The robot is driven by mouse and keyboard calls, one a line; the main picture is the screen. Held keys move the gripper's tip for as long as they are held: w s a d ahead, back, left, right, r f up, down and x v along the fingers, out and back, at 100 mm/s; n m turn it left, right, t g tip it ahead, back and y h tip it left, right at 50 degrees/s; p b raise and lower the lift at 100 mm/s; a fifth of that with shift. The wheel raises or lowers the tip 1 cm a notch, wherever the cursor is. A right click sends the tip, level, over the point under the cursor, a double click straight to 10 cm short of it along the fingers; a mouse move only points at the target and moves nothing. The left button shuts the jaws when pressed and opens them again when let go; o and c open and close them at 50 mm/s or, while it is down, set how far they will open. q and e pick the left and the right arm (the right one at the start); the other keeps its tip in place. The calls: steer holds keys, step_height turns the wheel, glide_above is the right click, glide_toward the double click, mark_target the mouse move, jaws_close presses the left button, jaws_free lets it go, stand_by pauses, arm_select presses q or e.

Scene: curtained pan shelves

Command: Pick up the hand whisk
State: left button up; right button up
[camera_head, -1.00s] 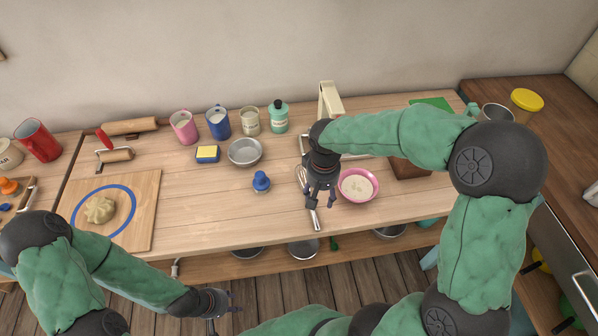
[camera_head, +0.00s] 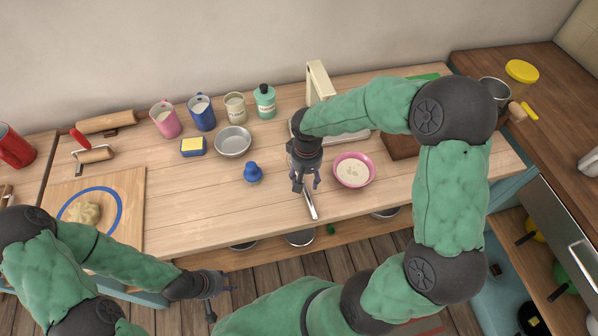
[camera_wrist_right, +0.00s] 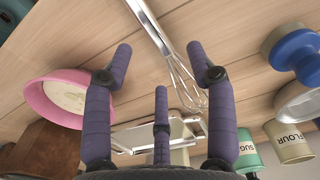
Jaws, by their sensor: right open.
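The hand whisk lies on the wooden worktop. In the head view its metal handle (camera_head: 311,205) shows below my right gripper (camera_head: 306,184), which hides its wire end. In the right wrist view the whisk (camera_wrist_right: 172,55) runs from the top edge down between the spread fingers, its wires toward the right finger. My right gripper (camera_wrist_right: 160,62) is open and empty above the whisk; I cannot tell the exact gap. My left gripper (camera_head: 223,299) is off the worktop's front edge, its fingers apart and empty.
A pink bowl (camera_head: 353,171) stands close to the right of my right gripper. A blue-handled tool (camera_head: 252,172) and a metal bowl (camera_head: 233,142) stand to its left. A cream scale (camera_head: 319,80) is behind. Bare worktop (camera_head: 200,200) lies to the front left.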

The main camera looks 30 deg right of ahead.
steer(key=f, duration=0.3)
steer(key=f+b, duration=0.1)
steer(key=shift+w+d+f, duration=0.2)
steer(key=shift+w+f, duration=0.15)
steer(key=shift+f, duration=0.05)
jaws_close()
steer(key=shift+r, duration=0.15)
